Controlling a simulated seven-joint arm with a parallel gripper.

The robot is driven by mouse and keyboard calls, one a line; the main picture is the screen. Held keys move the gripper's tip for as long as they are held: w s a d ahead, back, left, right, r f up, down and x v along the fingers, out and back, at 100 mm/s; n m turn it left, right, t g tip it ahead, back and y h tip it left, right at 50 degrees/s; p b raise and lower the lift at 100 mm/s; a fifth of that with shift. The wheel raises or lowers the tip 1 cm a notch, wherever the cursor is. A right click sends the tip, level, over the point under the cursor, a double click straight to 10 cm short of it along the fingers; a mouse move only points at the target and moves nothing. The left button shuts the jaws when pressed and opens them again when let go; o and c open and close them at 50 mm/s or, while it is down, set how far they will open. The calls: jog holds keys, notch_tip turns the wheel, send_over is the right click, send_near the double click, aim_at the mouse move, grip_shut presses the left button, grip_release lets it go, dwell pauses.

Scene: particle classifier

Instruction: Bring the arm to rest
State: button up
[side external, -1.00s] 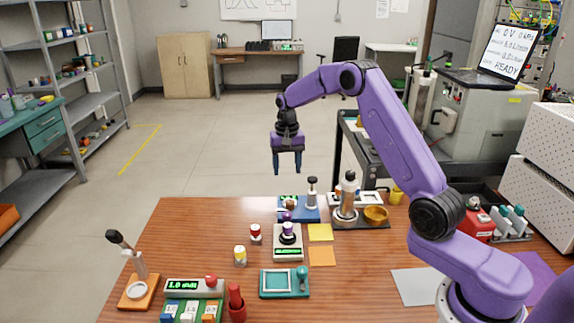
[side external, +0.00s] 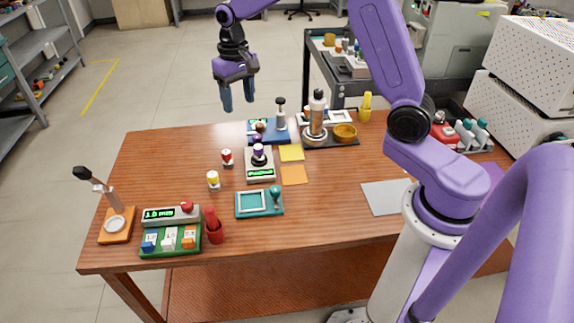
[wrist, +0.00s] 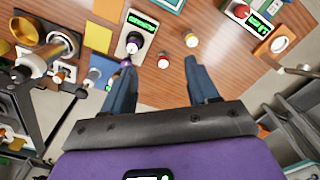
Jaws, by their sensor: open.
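My purple gripper (side external: 238,104) hangs in the air with its fingers pointing down, near the far edge of the wooden table (side external: 150,165) in the side external view. Its two blue-grey fingers are apart, with nothing between them. In the wrist view the open fingers (wrist: 160,75) reach out over the table top. My arm is raised and bent, and its upper part leaves the top of the side external view.
A white device with a green display (side external: 260,170), red (side external: 227,158) and yellow (side external: 213,181) capped jars, a teal tray (side external: 255,204) and a brass-coloured bowl (side external: 345,132) stand on the table. A dark cart (side external: 350,85) stands behind it. Bare wood lies at front centre.

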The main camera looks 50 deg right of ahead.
jog(key=s+a+r+n, duration=0.1)
jog(key=s+a+n, duration=0.15)
jog(key=s, duration=0.55)
jog(key=s+a+r+n, duration=0.15)
jog(key=s+n, duration=0.25)
jog(key=s, duration=0.4)
jog(key=s+a+n, duration=0.3)
jog(key=s, duration=0.5)
jog(key=s+d+f+n, duration=0.1)
jog(key=s+d+n, duration=0.3)
jog(key=s, duration=0.7)
jog(key=shift+n, duration=0.35)
